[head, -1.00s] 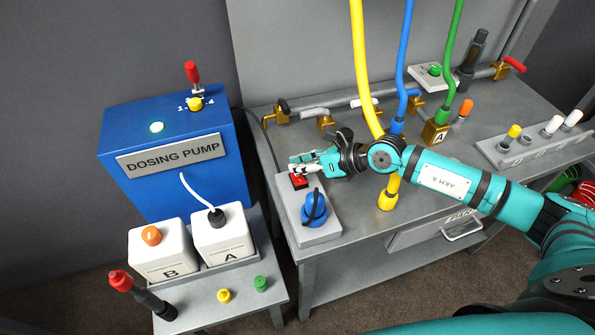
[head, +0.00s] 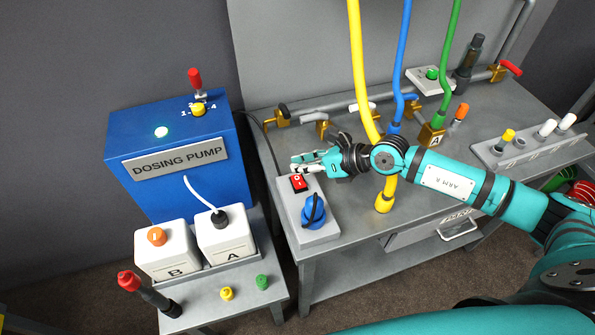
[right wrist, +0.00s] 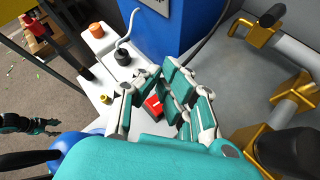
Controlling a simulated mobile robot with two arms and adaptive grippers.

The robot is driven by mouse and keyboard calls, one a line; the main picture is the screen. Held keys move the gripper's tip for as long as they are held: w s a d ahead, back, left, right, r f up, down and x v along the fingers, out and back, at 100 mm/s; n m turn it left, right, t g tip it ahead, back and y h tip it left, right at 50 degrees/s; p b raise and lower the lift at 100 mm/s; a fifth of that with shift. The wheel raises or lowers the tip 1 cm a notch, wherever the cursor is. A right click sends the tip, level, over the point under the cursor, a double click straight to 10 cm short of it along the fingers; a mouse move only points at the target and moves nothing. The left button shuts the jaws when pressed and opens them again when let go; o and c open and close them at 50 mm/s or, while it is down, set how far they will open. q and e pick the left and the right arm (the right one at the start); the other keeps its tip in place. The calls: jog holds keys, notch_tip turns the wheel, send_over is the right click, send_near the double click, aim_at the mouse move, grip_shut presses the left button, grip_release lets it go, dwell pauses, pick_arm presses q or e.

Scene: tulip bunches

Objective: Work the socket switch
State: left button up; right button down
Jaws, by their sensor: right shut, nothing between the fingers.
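The socket switch is a red rocker (head: 298,183) on a grey socket box (head: 325,232) at the table's left edge. A blue plug (head: 314,211) with a black cable loop sits on the same box, in front of the switch. My right gripper (head: 295,163) is shut and empty, just behind and above the switch, and looks apart from it. In the right wrist view the red switch (right wrist: 153,106) shows below and between the fingers.
The blue dosing pump (head: 150,190) with a lit light stands left, with white canisters A (head: 226,240) and B (head: 167,262) in front. Yellow, blue and green hoses hang behind my right arm. Brass valves and pipes line the table's back.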

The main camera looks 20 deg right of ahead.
aim_at(302, 185)
jog(key=shift+s+r+p, duration=0.35)
jog(key=shift+r+p, duration=0.45)
jog(key=shift+r, duration=0.1)
jog(key=shift+s+r+p, duration=0.35)
jog(key=shift+r+p, duration=0.45)
jog(key=shift+r, duration=0.05)
jog(key=shift+f, duration=0.1)
jog(key=shift+a, duration=0.1)
